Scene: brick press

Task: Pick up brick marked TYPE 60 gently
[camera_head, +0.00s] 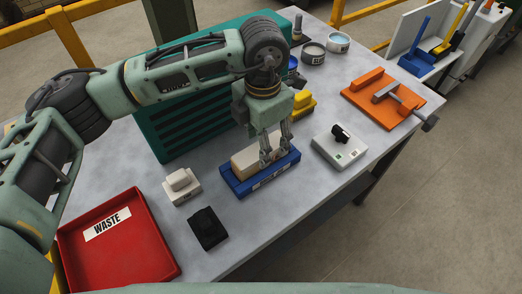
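A pale beige brick (242,163) lies in a blue tray (236,187) near the middle of the table. The tray has a small white label on its front side, too small to read; no TYPE 60 mark on the brick can be made out. My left gripper (275,150) reaches down from above at the brick's right part. Its two fingers are apart, one on the near side and one toward the far side. The fingers hide part of the brick, and I cannot tell whether they press on it. My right gripper is not in view.
A red WASTE tray (140,262), a black block (208,229) and a whitish block (181,187) are at left. A green slatted box (185,135) stands behind. A control box (340,147), orange clamp fixture (384,100) and yellow brush (301,104) are at right.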

